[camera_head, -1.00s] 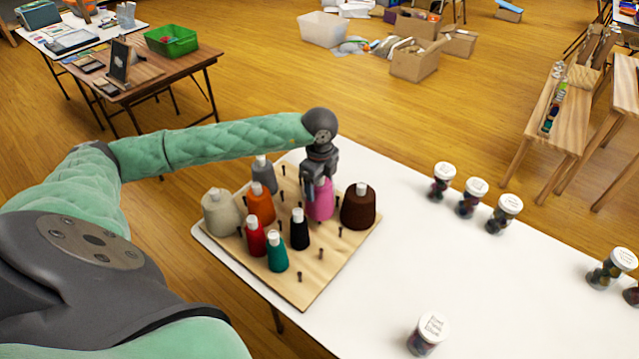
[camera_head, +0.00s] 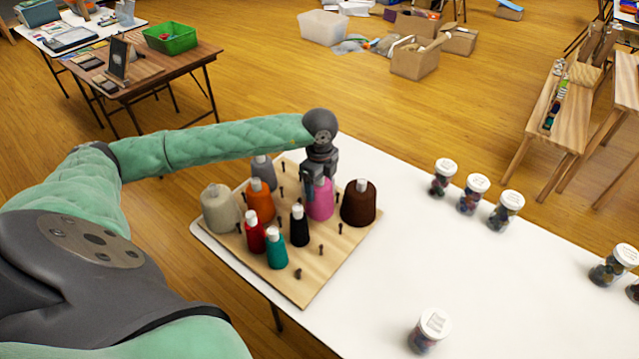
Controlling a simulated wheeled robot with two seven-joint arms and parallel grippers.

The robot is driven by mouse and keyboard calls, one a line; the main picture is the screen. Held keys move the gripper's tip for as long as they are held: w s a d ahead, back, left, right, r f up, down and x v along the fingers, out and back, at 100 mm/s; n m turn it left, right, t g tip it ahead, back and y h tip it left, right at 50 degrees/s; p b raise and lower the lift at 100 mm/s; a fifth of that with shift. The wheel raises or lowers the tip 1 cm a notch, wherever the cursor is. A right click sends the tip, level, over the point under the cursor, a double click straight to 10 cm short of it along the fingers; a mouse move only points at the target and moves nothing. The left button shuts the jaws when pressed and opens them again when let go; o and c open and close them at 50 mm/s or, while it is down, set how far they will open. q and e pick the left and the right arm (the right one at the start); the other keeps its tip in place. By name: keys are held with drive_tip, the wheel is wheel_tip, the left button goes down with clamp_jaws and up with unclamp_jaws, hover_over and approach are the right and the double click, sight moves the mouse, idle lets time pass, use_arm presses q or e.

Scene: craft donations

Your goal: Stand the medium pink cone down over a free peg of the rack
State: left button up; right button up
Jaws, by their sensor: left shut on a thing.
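The pink cone (camera_head: 321,203) is upright at the back right part of the wooden peg rack (camera_head: 318,275), just left of the large brown cone (camera_head: 359,206). My left gripper (camera_head: 318,182) comes down from above and is shut on the pink cone's top. The cone's base appears at board level; whether a peg is inside it is hidden. Free dark pegs show on the rack, such as one at the front (camera_head: 298,273) and one near the right edge (camera_head: 341,228). My right gripper is not in view.
Grey (camera_head: 263,170), cream (camera_head: 219,210), orange (camera_head: 259,203), red (camera_head: 254,234), teal (camera_head: 276,250) and black (camera_head: 299,228) cones stand on the rack. Lidded jars (camera_head: 468,195) stand on the white table (camera_head: 440,262), with clear room between them and the rack.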

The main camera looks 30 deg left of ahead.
use_arm(q)
drive_tip(key=shift+f+b, duration=1.4)
drive_tip(key=shift+f, duration=0.7)
drive_tip(key=shift+f+b, duration=0.25)
drive_tip(key=shift+b, duration=0.05)
drive_tip(key=o, duration=1.5)
wheel_tip(320, 180, up, 8)
drive_tip(key=shift+f+b, duration=0.1)
drive_tip(key=shift+b, duration=1)
